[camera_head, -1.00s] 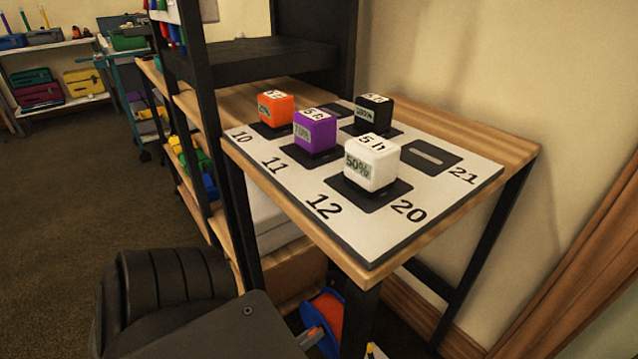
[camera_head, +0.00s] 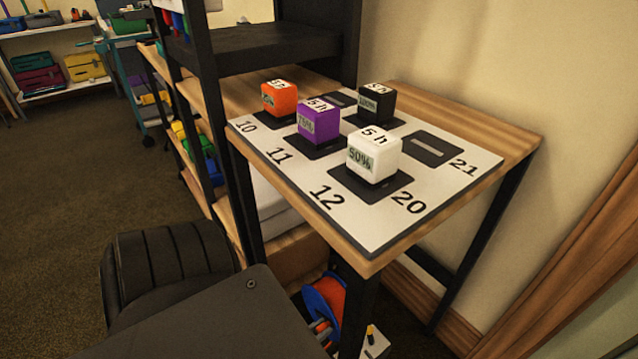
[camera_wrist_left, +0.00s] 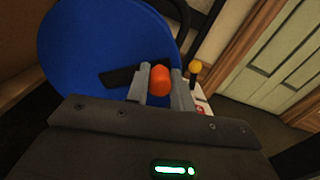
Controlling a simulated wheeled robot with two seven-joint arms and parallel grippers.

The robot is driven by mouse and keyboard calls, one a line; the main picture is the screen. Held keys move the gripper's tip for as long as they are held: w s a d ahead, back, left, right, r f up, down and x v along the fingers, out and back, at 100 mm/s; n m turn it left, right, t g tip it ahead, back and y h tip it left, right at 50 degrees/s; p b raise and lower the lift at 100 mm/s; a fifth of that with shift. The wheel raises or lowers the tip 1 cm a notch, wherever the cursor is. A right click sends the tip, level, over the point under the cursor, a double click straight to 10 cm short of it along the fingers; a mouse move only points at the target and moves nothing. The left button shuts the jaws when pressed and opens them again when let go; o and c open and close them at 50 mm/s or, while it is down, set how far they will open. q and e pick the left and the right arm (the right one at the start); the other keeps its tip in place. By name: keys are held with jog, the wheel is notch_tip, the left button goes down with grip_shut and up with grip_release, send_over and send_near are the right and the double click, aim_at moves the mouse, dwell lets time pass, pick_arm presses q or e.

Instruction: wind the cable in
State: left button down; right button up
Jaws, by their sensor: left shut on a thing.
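The cable reel (camera_head: 312,300) stands low under the table, with a blue side disc and orange cable (camera_head: 331,296) wound inside. The left wrist view shows the blue disc (camera_wrist_left: 85,45) close up, with a black crank arm (camera_wrist_left: 117,77) across it. My left gripper (camera_wrist_left: 160,82) is shut on the orange-red crank knob (camera_wrist_left: 160,76), one grey finger on each side. In the head view my left gripper (camera_head: 323,330) is partly hidden by my own arm. The cable's free end is not visible. My right gripper is out of view.
The wooden table (camera_head: 355,262) with black legs overhangs the reel. Its numbered mat (camera_head: 375,235) carries orange, purple, black and white cubes. A white thing with a yellow knob (camera_head: 371,330) stands right of the reel. A shelf rack (camera_head: 237,215) adjoins on the left.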

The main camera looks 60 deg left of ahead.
pick_arm(q)
jog(key=shift+d, duration=0.1)
jog(key=c, duration=1.2)
grip_release()
jog(key=shift+f, duration=0.1)
jog(key=shift+s, duration=0.1)
jog(key=s, duration=1)
jog(key=shift+s, duration=0.3)
